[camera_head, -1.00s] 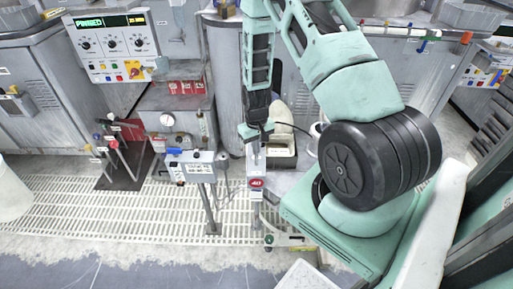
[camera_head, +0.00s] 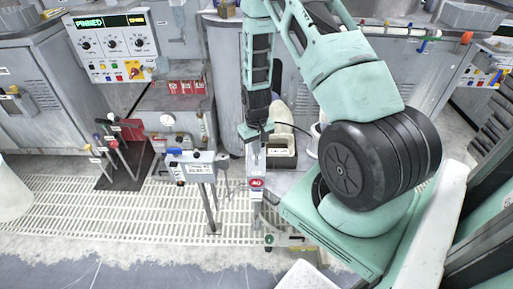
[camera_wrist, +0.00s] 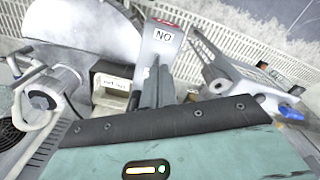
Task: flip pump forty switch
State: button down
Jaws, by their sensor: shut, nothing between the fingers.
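A narrow grey switch post with a red round "40" label (camera_head: 256,184) stands in the middle of the head view, below my gripper (camera_head: 256,132). In the wrist view a pale box with a plate reading "NO" as pictured (camera_wrist: 164,36) and a red patch at its top lies just beyond my fingertips. My gripper (camera_wrist: 158,72) is shut and empty, with its fingers pointing at this box. The fingers overlap its near end in the picture; I cannot tell whether they touch it. The switch lever itself is not clear, and my fingers may hide it.
A grey box with a printed placard on a post (camera_head: 197,168) stands to the left, close by. A control panel (camera_head: 112,44) and several red-, blue- and yellow-topped levers (camera_head: 120,150) are farther left. A white grated floor (camera_head: 80,208) lies in front.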

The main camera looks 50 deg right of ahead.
jog(key=shift+f+b, duration=1.7)
jog(key=shift+f, duration=0.8)
dwell(1.3)
dwell(0.4)
notch_tip(320, 180, up, 7)
jog(key=p, duration=0.5)
jog(key=shift+p, duration=0.3)
dwell(0.4)
jog(key=a+r+n+y, duration=0.1)
jog(key=a+r+n, duration=0.2)
jog(key=a+r, duration=0.7)
jog(key=a+r+n, duration=0.2)
jog(key=a+r, duration=0.6)
jog(key=a, duration=0.5)
jog(key=s+a+r+n, duration=0.2)
jog(key=s+a+r, duration=0.1)
jog(key=s, duration=0.3)
jog(key=s+a+r+n+p, duration=0.1)
jog(key=s+a+r+n, duration=0.1)
jog(key=s+a+r, duration=0.2)
jog(key=s+a+r+n, duration=0.2)
jog(key=s+a+r, duration=0.2)
jog(key=s, duration=0.5)
jog(key=shift+s+a+r+p, duration=0.25)
jog(key=shift+s+r+p, duration=0.1)
jog(key=shift+r, duration=0.4)
